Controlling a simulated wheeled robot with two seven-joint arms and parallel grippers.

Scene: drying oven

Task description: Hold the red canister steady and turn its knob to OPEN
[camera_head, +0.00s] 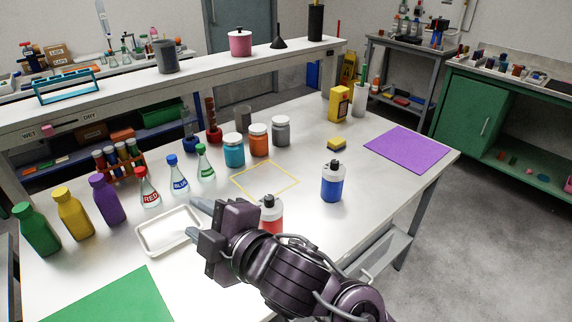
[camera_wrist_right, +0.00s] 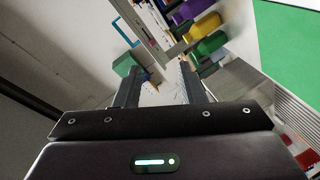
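A red canister (camera_head: 271,213) with a white shoulder and dark knob stands on the white table in the head view. Its lower part is hidden behind my right arm, and I cannot read its knob marking. A similar blue canister (camera_head: 332,187) stands to its right. My right gripper (camera_head: 196,212) is left of the red canister, above the table by the white tray, pointing left and away from the canister. In the right wrist view its two fingers (camera_wrist_right: 161,82) are apart with nothing seen held between them. My left gripper is not in view.
A white tray (camera_head: 141,245) lies by the right gripper. Several bottles and flasks, including a red-labelled flask (camera_head: 149,195), stand at left. A yellow square outline (camera_head: 285,199) marks bare table behind the red canister. A purple mat (camera_head: 400,160) and green mat (camera_head: 110,300) lie flat.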

